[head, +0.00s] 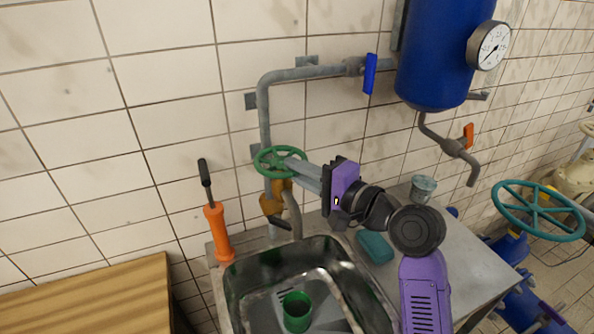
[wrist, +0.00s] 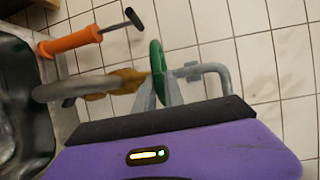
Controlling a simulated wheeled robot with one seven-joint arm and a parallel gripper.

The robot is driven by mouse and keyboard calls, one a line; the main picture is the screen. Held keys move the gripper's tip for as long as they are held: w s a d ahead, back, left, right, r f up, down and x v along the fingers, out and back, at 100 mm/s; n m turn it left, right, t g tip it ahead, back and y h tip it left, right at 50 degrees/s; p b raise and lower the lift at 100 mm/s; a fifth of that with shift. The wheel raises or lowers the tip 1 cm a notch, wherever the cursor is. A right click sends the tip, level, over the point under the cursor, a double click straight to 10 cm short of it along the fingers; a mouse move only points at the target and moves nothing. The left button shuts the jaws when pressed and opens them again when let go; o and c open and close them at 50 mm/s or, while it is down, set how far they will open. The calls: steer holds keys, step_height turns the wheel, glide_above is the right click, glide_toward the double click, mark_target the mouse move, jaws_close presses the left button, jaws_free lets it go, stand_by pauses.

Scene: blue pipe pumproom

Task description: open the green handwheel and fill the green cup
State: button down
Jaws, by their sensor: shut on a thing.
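The green handwheel (head: 281,161) sits on top of the brass valve (head: 272,205) on the grey pipe, left of centre in the head view. My gripper (head: 297,169) reaches it from the right and is shut on its rim. In the wrist view the handwheel (wrist: 157,70) shows edge-on between my fingers (wrist: 160,90). The green cup (head: 297,311) stands upright in the metal sink, roughly below the curved grey spout (head: 294,215). I see no water running from the spout.
An orange hand pump (head: 218,232) stands left of the sink (head: 232,283). A teal sponge (head: 375,246) and a small metal bucket (head: 424,188) are on the counter to the right. A blue tank (head: 436,55) and blue lever (head: 370,74) are above. A wooden top (head: 95,295) is at lower left.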

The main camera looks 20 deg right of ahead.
steer(key=n+g+y, duration=0.1)
steer(key=y, duration=0.1)
steer(key=d+n+g+y+b, duration=0.1)
steer(key=n, duration=0.1)
steer(key=shift+w+d+y, duration=0.15)
steer(key=shift+w+y, duration=0.25)
steer(key=shift+w+d+n+g+y+b, duration=0.2)
steer(key=shift+n+g+y, duration=0.55)
steer(key=shift+g, duration=0.1)
steer(key=shift+w+d+n+g+y+b, duration=0.15)
steer(key=shift+n+g+y+b, duration=0.05)
steer(key=shift+n+g+y, duration=0.55)
steer(key=shift+g, duration=0.3)
steer(key=c, duration=1.5)
jaws_free()
steer(key=shift+o, duration=0.2)
steer(key=b+v, duration=0.1)
steer(key=v, duration=0.6)
steer(key=shift+s+d+b, duration=0.2)
steer(key=shift+d+b, duration=0.15)
steer(key=shift+b, duration=0.05)
